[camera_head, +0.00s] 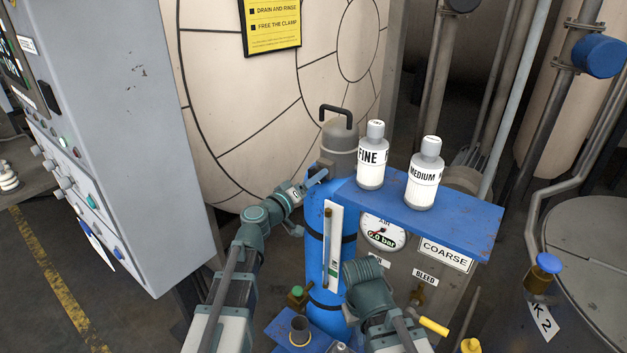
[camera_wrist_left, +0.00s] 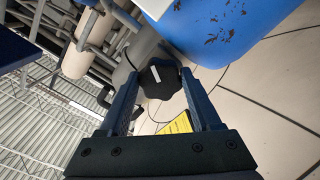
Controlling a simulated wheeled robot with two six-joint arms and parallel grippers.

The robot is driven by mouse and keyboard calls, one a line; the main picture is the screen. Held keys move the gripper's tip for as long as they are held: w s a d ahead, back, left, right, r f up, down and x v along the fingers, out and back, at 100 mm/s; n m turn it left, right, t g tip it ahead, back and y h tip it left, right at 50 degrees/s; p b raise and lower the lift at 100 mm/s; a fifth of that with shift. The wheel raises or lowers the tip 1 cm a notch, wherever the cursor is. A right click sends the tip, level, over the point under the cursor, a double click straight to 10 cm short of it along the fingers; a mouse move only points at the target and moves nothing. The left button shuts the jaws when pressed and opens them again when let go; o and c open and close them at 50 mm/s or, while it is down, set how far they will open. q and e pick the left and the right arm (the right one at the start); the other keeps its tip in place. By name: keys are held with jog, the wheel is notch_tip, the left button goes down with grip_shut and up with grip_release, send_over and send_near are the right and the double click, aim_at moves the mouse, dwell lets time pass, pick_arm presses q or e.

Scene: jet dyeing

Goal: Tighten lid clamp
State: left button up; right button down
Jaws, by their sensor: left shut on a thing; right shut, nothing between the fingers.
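The blue vessel (camera_head: 317,235) stands upright in the middle of the head view. Its grey lid (camera_head: 340,140) has a black handle (camera_head: 336,110) on top. My left gripper (camera_head: 319,177) reaches the upper left side of the vessel, just below the lid. In the left wrist view, a dark faceted clamp knob (camera_wrist_left: 159,79) with a white line lies between the fingertips, and the fingers are shut on it. My right wrist is low in front of the vessel, at its right side; the fingers of my right gripper (camera_head: 365,273) are hidden behind the wrist.
A blue shelf (camera_head: 465,217) right of the vessel carries two bottles, FINE (camera_head: 371,160) and MEDIUM (camera_head: 424,175). A gauge (camera_head: 383,233) reading 0.0 bar hangs below. A grey control cabinet (camera_head: 130,130) stands left. A yellow handle (camera_head: 433,326) is beside my right arm.

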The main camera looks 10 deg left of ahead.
pick_arm(q)
jog(key=shift+s+f, duration=0.1)
dwell(0.4)
jog(key=o, duration=1.4)
jog(key=shift+s, duration=0.1)
